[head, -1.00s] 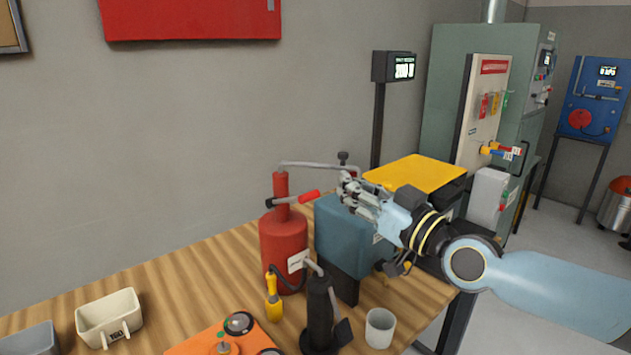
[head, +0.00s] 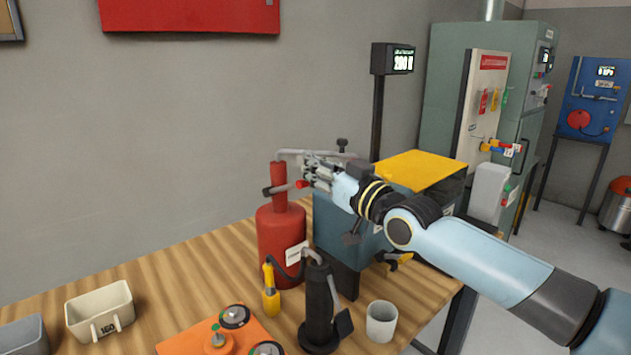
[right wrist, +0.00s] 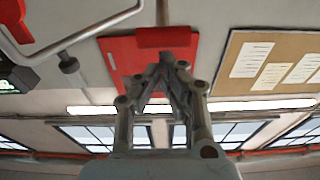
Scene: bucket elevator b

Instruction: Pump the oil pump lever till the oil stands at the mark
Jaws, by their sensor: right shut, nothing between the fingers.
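The red oil pump (head: 281,232) stands on the wooden table, with a bent grey pipe (head: 315,153) at its top. Its lever has a dark rod and a red grip (head: 302,184) and points right, slightly upward. My right gripper (head: 308,170) is shut and empty. In the head view its fingers overlap the grip's far end; I cannot tell whether they touch it. The right wrist view shows the closed fingers (right wrist: 166,65) with nothing between them, and the pipe (right wrist: 75,38) at upper left. No oil level or mark can be made out. My left gripper is out of view.
A blue-grey box (head: 330,225) stands close right of the pump. A pale bin (head: 100,310) sits left. Bare table lies left of the pump.

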